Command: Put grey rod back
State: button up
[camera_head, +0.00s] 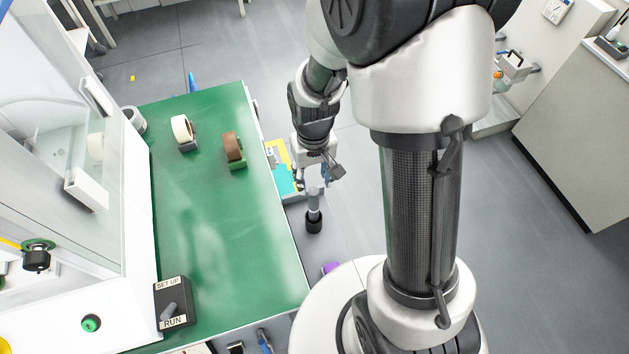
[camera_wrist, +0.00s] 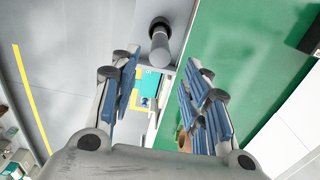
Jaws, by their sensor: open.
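The grey rod (camera_head: 313,203) with a dark, thicker end shows just below my gripper (camera_head: 325,173) in the head view, beside the right edge of the green table. In the wrist view the rod (camera_wrist: 160,48) lies beyond the fingertips, between their lines, with its dark end away from me. My gripper (camera_wrist: 163,60) is open, its blue-padded fingers spread to either side. I see no finger touching the rod. What supports the rod is hard to tell.
The green table (camera_head: 220,225) carries two tape rolls on holders (camera_head: 182,130) (camera_head: 233,148) and a SET UP/RUN switch box (camera_head: 172,303). A white machine with a clear guard stands at left. Yellow and teal items (camera_head: 281,170) lie beside the table. Grey floor is open behind.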

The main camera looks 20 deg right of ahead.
jog(key=s+r+t, duration=0.2)
jog(key=s+r, duration=0.5)
jog(key=r, duration=0.4)
jog(key=s+r+t, duration=0.2)
jog(key=s+r, duration=0.6)
jog(key=r, duration=0.4)
jog(key=shift+t, duration=0.3)
jog(key=shift+r, duration=0.1)
